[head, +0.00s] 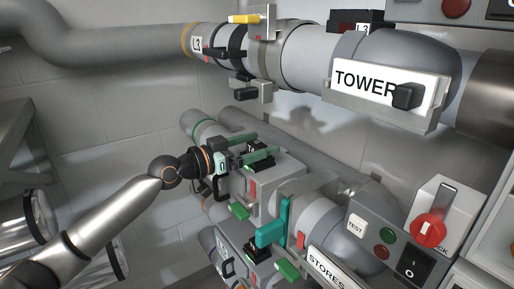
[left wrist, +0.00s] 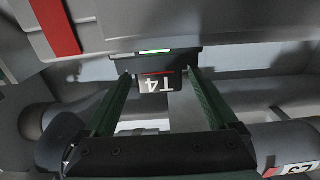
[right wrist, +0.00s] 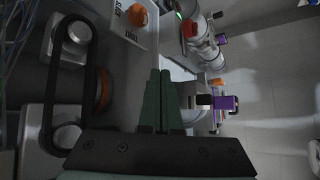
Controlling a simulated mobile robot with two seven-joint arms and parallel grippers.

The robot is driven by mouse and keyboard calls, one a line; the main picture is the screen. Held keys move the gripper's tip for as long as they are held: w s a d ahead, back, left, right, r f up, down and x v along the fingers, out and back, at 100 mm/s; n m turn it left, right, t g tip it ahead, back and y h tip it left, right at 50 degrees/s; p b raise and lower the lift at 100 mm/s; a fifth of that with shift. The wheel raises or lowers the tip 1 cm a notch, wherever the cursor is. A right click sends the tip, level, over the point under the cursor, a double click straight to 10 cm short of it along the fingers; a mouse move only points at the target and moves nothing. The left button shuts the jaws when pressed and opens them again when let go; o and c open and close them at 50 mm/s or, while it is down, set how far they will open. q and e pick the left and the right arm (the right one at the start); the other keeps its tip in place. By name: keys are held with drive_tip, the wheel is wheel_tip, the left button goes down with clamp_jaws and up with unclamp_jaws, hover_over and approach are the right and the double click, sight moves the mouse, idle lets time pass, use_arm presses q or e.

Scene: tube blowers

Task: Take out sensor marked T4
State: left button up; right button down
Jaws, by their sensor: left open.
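The sensor marked T4 (left wrist: 157,84) is a dark block with white lettering and a red line, upside down in the left wrist view. It sits at the grey housing, with a lit green strip above it. My left gripper (left wrist: 160,74) is open, with one green finger on each side of the sensor; I cannot tell whether they touch it. In the head view my left gripper (head: 262,146) reaches the lower pipe housing, with the dark sensor (head: 259,156) partly hidden between its fingers. My right gripper (right wrist: 160,76) shows its green fingers together, with nothing visible between them.
A teal lever (head: 270,226) and the STORES label (head: 327,268) are on the lower pipe. The upper pipe carries the TOWER plate (head: 378,92). A control box with a red rotary switch (head: 428,231) stands at the right. A purple part (right wrist: 225,102) shows right of my right gripper.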

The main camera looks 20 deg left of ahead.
use_arm(q)
drive_tip(key=c, duration=1.5)
drive_tip(key=shift+o, duration=0.2)
